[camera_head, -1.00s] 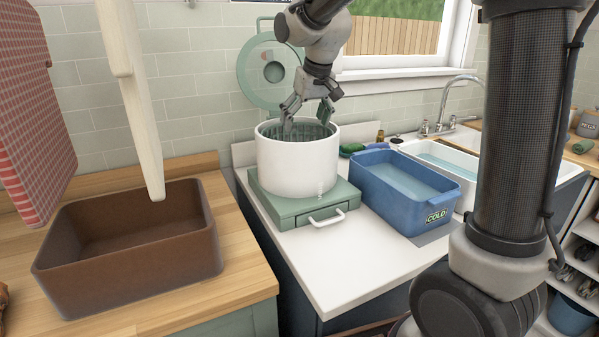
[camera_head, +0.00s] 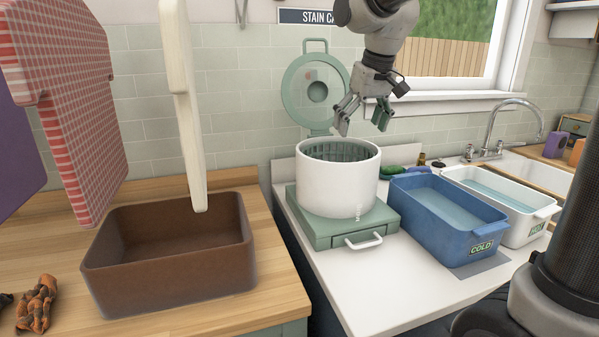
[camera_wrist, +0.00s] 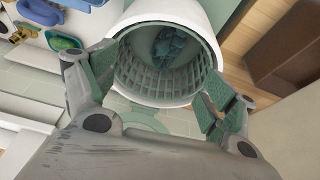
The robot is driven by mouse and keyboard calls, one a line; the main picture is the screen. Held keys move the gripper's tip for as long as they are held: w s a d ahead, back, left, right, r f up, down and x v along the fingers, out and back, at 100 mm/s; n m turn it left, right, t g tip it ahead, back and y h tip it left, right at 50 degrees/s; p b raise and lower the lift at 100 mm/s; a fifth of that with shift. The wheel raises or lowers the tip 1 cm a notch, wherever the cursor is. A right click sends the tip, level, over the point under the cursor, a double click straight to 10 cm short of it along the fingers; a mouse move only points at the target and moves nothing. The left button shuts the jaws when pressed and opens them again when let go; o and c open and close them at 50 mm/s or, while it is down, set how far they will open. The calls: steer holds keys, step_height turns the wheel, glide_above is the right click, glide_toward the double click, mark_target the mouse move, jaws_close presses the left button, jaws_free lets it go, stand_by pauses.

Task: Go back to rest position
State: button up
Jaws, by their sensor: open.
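My gripper (camera_head: 362,116) is open and empty. It hangs above the white round drum (camera_head: 338,185), apart from its rim. In the wrist view my gripper (camera_wrist: 158,98) shows its two fingers spread wide, with the drum (camera_wrist: 205,22) beyond them. The drum has a ribbed green-grey inner basket. A crumpled blue-grey cloth (camera_wrist: 172,48) lies at its bottom. The drum stands on a green base (camera_head: 315,232) with a white handle. Its round green lid (camera_head: 300,85) stands open behind it.
A blue tub marked COLD (camera_head: 425,215) and a white tub (camera_head: 540,219), both with water, stand right of the drum. A brown bin (camera_head: 180,270) sits on the wooden counter at left. A red checked cloth (camera_head: 75,120) hangs above. The white counter in front is clear.

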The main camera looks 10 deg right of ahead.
steer(key=s+d+f+m, duration=0.1)
steer(key=s+d, duration=0.3)
steer(key=s, duration=0.4)
steer(key=s+d+f+m, duration=0.1)
steer(key=s+d+f, duration=0.3)
steer(key=s, duration=0.5)
steer(key=s+d+f, duration=0.2)
steer(key=s+d, duration=0.3)
steer(key=s, duration=0.3)
steer(key=shift+s+d+f+m+t+h, duration=0.2)
steer(key=shift+d+f+m+t+h, duration=0.1)
steer(key=shift+m+h, duration=0.1)
steer(key=shift+r, duration=0.1)
